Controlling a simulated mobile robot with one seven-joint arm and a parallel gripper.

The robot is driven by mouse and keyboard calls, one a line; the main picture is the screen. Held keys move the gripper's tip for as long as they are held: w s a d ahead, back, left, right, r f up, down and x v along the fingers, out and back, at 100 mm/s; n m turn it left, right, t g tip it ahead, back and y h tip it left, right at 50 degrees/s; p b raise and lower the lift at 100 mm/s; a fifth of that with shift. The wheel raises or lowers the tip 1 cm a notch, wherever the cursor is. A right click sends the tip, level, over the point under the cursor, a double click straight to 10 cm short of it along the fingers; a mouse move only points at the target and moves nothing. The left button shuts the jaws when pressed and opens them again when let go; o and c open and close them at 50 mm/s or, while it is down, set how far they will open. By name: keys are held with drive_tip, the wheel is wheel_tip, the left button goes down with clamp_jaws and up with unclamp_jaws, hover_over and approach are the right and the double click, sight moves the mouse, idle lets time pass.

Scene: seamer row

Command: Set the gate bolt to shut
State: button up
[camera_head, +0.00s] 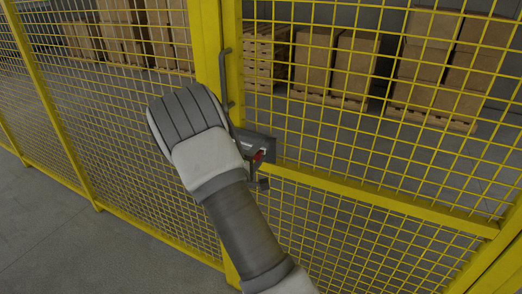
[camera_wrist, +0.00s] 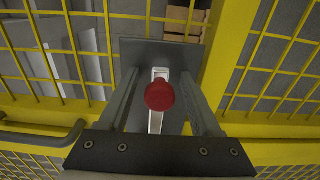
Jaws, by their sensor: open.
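The gate bolt shows in the wrist view as a red round knob (camera_wrist: 160,95) on a pale slotted strip, set on a dark grey plate (camera_wrist: 190,57). My gripper (camera_wrist: 162,88) is open, with one finger on each side of the knob and a visible gap to it. In the head view the bolt's plate (camera_head: 268,147) sits on the yellow gate frame at mid height. A bit of the red knob (camera_head: 258,155) shows there. My gripper (camera_head: 252,163) is beside it, largely hidden behind my wrist.
A grey upright handle (camera_head: 223,75) stands on the yellow post just above the bolt. Yellow mesh panels (camera_head: 370,150) spread to both sides. Behind them, cardboard boxes (camera_head: 330,60) stand on pallets. The grey floor (camera_head: 50,235) in front at left is clear.

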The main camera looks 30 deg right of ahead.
drive_tip(key=shift+w+d, duration=0.3)
drive_tip(key=shift+c, duration=0.3)
clamp_jaws()
idle(1.0)
